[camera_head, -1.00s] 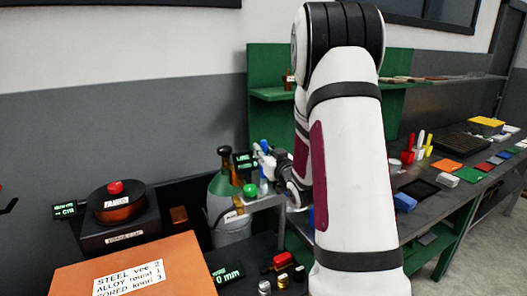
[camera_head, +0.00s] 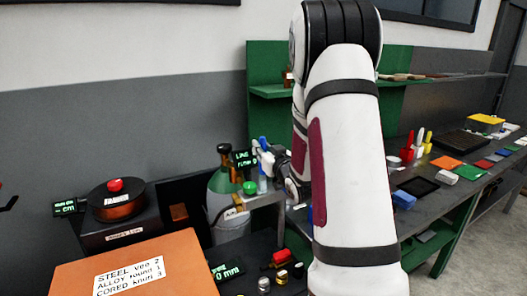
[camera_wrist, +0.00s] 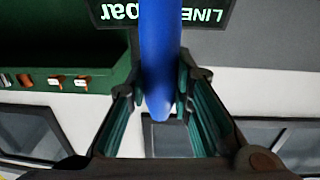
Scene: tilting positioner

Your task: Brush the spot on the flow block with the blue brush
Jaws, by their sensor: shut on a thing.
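My gripper (camera_head: 268,160) is shut on the blue brush and holds it upright above a grey metal stand. The blue brush (camera_head: 262,143) shows small in the head view; its blue handle (camera_wrist: 160,60) runs between the two fingers in the wrist view. The brush's bristle end is hard to make out. I cannot pick out the flow block or its spot for certain; the grey stand (camera_head: 262,203) with a green knob (camera_head: 250,188) lies just below the gripper.
A green gas cylinder (camera_head: 222,180) stands left of the gripper, with a LINE bar display (camera_wrist: 200,14) close by. An orange box (camera_head: 180,255) is at front left. My arm hides the middle.

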